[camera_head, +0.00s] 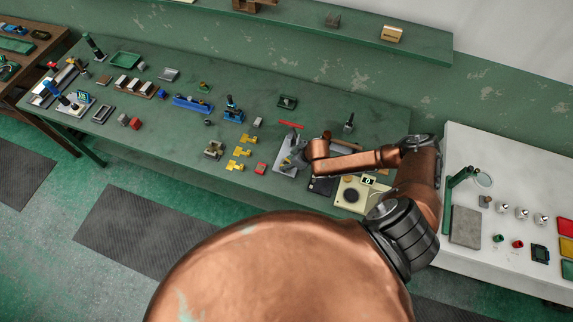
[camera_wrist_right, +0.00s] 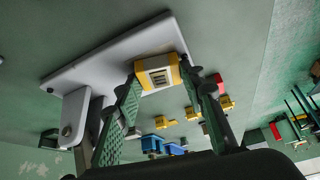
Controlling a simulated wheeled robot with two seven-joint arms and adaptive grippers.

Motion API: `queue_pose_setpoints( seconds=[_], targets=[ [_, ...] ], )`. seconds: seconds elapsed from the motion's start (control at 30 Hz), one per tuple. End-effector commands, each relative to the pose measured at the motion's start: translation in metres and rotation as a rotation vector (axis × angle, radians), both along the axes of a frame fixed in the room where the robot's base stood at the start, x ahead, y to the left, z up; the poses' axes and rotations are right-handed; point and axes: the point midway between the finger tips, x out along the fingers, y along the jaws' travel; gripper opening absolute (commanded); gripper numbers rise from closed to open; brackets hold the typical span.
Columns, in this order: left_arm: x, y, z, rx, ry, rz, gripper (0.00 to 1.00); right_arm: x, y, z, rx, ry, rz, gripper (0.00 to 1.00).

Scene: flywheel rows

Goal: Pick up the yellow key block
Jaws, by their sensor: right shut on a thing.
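My right gripper (camera_head: 294,160) is low over the grey base plate of a stand (camera_head: 286,169) on the green bench. In the right wrist view the gripper (camera_wrist_right: 160,77) is shut on a yellow block with a pale, dark-slotted middle face (camera_wrist_right: 158,76), which I take as the yellow key block. It sits between the fingertips, in front of the grey plate (camera_wrist_right: 110,57); whether it touches the plate, I cannot tell. In the head view the gripper and arm hide the block. My left gripper is not in view.
Several yellow notched pieces (camera_head: 241,152) and a red block (camera_head: 260,168) lie left of the gripper. A red bar (camera_head: 290,125) lies behind. A cream box with a display (camera_head: 352,194) stands at the right, under my arm. The bench's front left is mostly clear.

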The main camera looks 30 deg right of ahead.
Motion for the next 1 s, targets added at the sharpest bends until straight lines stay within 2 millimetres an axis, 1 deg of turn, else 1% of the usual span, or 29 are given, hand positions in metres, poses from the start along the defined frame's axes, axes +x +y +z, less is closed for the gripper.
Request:
queue_pose_setpoints(
  seconds=[0.03,0.3,0.37,0.6,0.77,0.87,0.93,1.0],
  targets=[
    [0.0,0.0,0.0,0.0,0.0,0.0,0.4,0.0,0.0,0.0,0.0,0.0,0.0,0.22],
    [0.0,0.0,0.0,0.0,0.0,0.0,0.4,0.0,0.0,0.0,0.0,0.0,0.0,0.03],
    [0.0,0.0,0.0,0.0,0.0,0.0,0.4,0.001,0.0,0.001,0.0,-0.001,0.001,0.0],
    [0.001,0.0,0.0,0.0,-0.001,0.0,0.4,0.001,0.0,0.001,-0.001,-0.002,0.0,0.0],
    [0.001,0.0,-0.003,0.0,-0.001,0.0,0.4,0.001,0.0,0.008,0.001,-0.002,0.001,0.0],
    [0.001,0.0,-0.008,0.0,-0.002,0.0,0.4,0.002,-0.001,0.02,-0.001,-0.005,0.002,0.0],
    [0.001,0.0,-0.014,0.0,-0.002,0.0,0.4,0.002,-0.001,0.032,-0.001,-0.006,0.002,0.0],
    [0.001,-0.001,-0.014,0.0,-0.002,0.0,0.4,-0.014,-0.001,0.044,0.0,0.0,0.001,0.0]
  ],
)
